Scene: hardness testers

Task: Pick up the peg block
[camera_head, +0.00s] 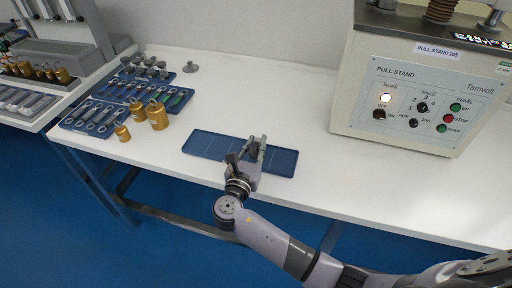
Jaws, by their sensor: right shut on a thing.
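My right gripper (256,143) comes in from the bottom right and reaches over a flat blue tray (205,144) near the front edge of the white table. Its two fingers point away from me and are shut on a small dark thing between them, which fits the peg block (253,147). The fingers and wrist hide most of it. I cannot tell whether it touches the tray. My left gripper is not in view.
A pull stand (420,95) with buttons stands at the right. Blue trays (152,90) with small metal parts lie at the left, with gold weights (157,115) beside them. Another bench (50,65) is at far left. The table between the tray and pull stand is clear.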

